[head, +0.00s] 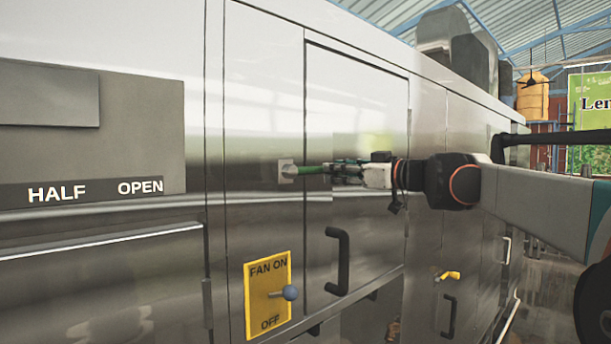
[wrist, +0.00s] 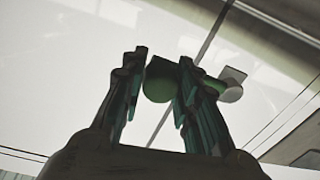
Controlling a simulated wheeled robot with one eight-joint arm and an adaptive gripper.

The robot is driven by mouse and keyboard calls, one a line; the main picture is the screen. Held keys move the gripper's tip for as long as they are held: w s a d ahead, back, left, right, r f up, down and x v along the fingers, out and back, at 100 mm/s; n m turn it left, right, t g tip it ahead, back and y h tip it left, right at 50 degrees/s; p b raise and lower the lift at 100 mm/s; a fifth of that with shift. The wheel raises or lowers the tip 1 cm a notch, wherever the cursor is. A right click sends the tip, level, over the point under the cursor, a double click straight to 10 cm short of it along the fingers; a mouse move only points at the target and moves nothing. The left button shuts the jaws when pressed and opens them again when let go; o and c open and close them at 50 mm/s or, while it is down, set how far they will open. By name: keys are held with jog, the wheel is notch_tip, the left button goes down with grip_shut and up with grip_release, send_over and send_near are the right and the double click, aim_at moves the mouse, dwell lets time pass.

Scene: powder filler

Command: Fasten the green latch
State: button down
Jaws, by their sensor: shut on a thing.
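The green latch (head: 314,169) is a short bar on the steel cabinet front. It runs roughly level to the right from a small pale mount (head: 287,170), across the seam at the door's left edge. My gripper (head: 338,171) is at the latch's right end, in front of the door (head: 362,110). In the wrist view the green latch (wrist: 160,82) lies between my two fingers (wrist: 162,72), and its pale round mount (wrist: 232,80) is beyond the right finger. My gripper is shut on the latch. The fingers hide part of the latch.
A black door handle (head: 340,262) sticks out below my gripper. A yellow FAN ON/OFF plate (head: 267,297) with a blue-grey knob (head: 290,292) is lower left. A yellow latch (head: 450,275) and another black handle (head: 449,316) are farther right along the cabinet.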

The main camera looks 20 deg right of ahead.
jog(key=shift+r, duration=0.2)
jog(key=c, duration=1.2)
grip_release()
notch_tip(320, 180, up, 10)
